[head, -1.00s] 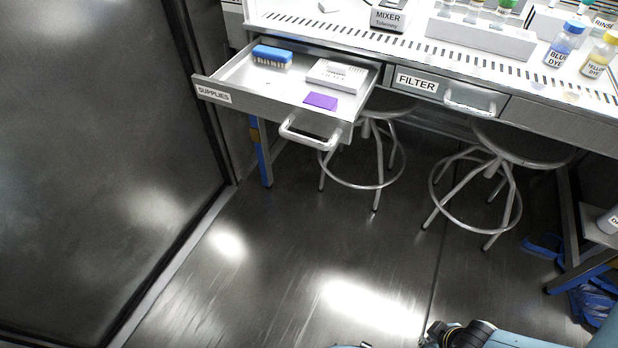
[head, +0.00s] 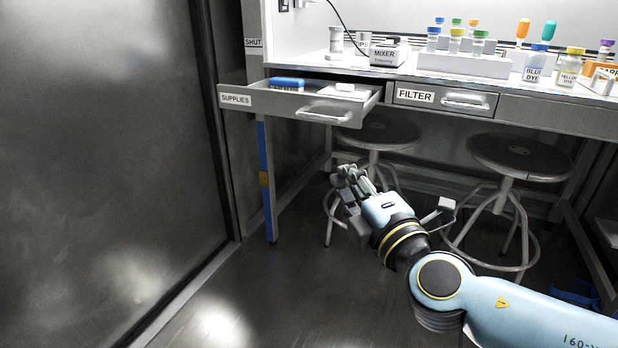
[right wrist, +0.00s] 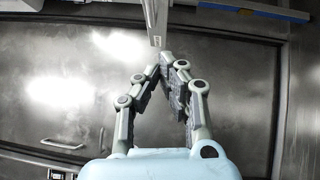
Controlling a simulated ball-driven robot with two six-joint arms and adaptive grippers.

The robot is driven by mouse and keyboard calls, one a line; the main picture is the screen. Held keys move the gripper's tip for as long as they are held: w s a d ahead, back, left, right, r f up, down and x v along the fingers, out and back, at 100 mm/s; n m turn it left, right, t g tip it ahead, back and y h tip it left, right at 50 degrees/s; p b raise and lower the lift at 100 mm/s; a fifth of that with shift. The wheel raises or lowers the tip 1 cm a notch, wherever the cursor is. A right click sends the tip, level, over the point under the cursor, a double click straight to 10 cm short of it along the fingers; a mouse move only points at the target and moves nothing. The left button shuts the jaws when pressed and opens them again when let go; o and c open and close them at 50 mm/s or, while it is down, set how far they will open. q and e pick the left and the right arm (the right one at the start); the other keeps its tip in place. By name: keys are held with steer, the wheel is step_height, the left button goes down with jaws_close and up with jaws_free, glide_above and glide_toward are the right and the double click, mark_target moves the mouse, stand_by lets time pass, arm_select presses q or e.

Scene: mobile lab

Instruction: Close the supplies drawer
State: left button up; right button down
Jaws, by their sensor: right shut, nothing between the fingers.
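The supplies drawer (head: 275,106) stands open under the left end of the bench in the head view, with a SUPPLIES label on its front. Its bar handle (head: 322,116) sticks out from the front. A blue item (head: 287,83) and a white item (head: 345,90) show inside it. My right gripper (head: 350,173) is shut and empty, below the handle in the picture and apart from it. In the right wrist view its fingertips (right wrist: 167,62) meet near a pale upright bar, which I cannot identify for sure. My left gripper is out of view.
The closed filter drawer (head: 440,97) is right of the supplies drawer. Two stools (head: 520,157) stand under the bench (head: 560,118). Bottles and a mixer (head: 383,56) stand on top. A dark panel (head: 100,150) borders the left. The floor between is clear.

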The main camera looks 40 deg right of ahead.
steer(key=r, duration=0.2)
steer(key=p, duration=0.2)
glide_toward(318, 118)
steer(key=w+a, duration=0.2)
steer(key=shift+t, duration=0.3)
steer(key=w+d, duration=0.1)
steer(key=d, duration=0.1)
steer(key=w+d, duration=0.1)
steer(key=d, duration=0.1)
steer(key=shift+w+r, duration=0.1)
steer(key=shift+w, duration=0.1)
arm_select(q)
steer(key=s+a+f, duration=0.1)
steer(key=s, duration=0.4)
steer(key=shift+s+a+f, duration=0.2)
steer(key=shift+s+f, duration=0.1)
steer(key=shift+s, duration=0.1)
